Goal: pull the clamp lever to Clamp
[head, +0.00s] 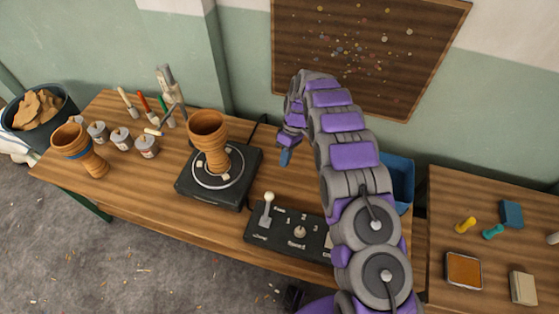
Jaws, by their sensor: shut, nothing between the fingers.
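The clamp lever (267,208) is a pale upright lever with a round white knob at the left end of a black control box (257,237). A label that seems to end in "lamp" is printed below it, and another small label sits above it. A speed knob (300,232) with numbers around it is to its right. My gripper (285,158) hangs from the purple arm above the table, shut and empty, behind and slightly right of the lever, apart from it. A goblet drum (209,143) stands on the black turntable unit (222,205) left of the gripper. My arm hides the box's right end.
Another goblet drum (78,148), several cans (121,138) and brushes (128,103) stand at the left. A blue bin (401,180) is partly behind my arm. A second table (487,277) with small items is at the right. Bare wood lies between turntable and arm.

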